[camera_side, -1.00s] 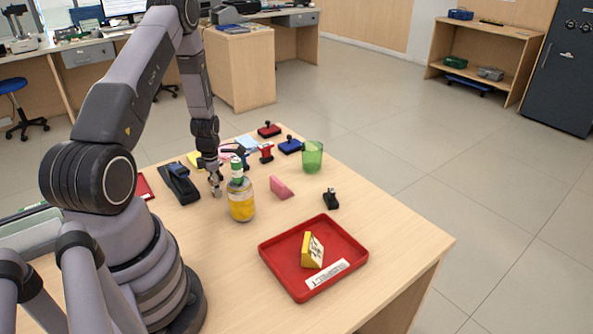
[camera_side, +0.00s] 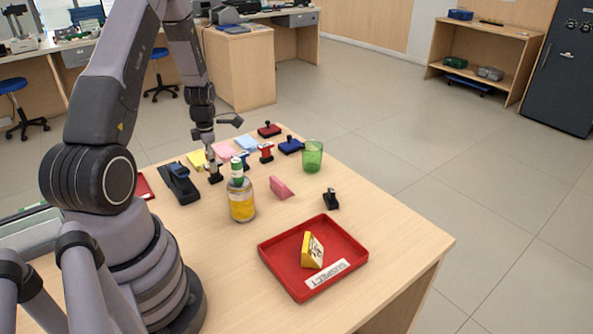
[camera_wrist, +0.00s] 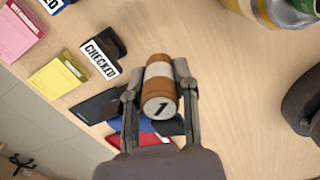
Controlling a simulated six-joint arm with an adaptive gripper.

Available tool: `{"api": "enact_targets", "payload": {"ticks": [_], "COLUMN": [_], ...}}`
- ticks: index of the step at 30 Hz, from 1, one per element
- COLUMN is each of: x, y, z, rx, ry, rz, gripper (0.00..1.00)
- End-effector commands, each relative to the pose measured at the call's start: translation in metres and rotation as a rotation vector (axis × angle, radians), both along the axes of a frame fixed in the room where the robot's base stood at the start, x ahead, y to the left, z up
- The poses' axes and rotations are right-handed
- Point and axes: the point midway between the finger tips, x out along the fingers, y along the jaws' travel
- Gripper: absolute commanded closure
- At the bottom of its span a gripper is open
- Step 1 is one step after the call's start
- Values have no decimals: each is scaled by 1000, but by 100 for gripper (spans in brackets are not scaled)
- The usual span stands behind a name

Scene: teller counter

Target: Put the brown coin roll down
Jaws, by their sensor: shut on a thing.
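The brown coin roll (camera_wrist: 158,75) has a pale band and a "1" on its end. In the wrist view it lies between the two fingers of my gripper (camera_wrist: 160,80), which are shut on its sides. In the side view my gripper (camera_side: 212,157) hangs over the far left part of the wooden table, behind the bottle. The roll is too small there to make out clearly. The wrist view shows bare tabletop to the right of the roll; I cannot tell its exact height above the table.
A black stamp marked CHECKED (camera_wrist: 102,55) stands near the roll. A yellow pad (camera_wrist: 57,82) and a pink pad (camera_wrist: 18,35) lie beyond it. The bottle (camera_side: 241,202), pink block (camera_side: 281,188), green cup (camera_side: 312,156) and red tray (camera_side: 345,278) stand on the table.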

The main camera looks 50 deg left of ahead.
Motion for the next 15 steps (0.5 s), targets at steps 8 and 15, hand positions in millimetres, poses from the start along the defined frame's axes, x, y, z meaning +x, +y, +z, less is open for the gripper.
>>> {"api": "enact_targets", "payload": {"ticks": [8,15], "x": [53,118], "y": [-52,-168], "z": [22,33], "rx": [2,1], "ry": [-2,-1], "rz": [-200,-552], "gripper": [100,100]}}
